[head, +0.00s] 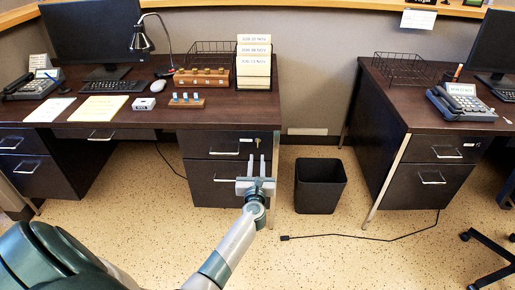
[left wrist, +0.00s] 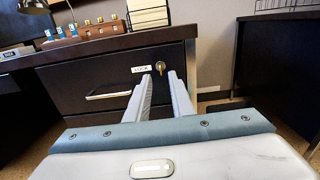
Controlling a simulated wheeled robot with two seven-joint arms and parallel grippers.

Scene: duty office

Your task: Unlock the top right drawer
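The top right drawer (head: 224,145) of the left desk is closed, with a handle and a small white label. In the left wrist view the drawer front (left wrist: 105,80) shows a label reading "LOCK" and a brass lock with a key (left wrist: 159,67) in it. The key also shows in the head view (head: 257,142). My left gripper (head: 256,160) is in front of the drawers, its fingers pointing toward the desk. In the left wrist view the fingers (left wrist: 160,78) are apart with nothing between them, short of the key, which appears just beyond the gap. My right gripper is not in view.
Below is a second drawer (head: 205,183) with a handle. A black waste bin (head: 319,187) stands right of the desk. A second desk (head: 420,110) stands farther right. A cable (head: 365,237) lies on the floor. The desktop holds key racks (head: 186,102) and a file holder.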

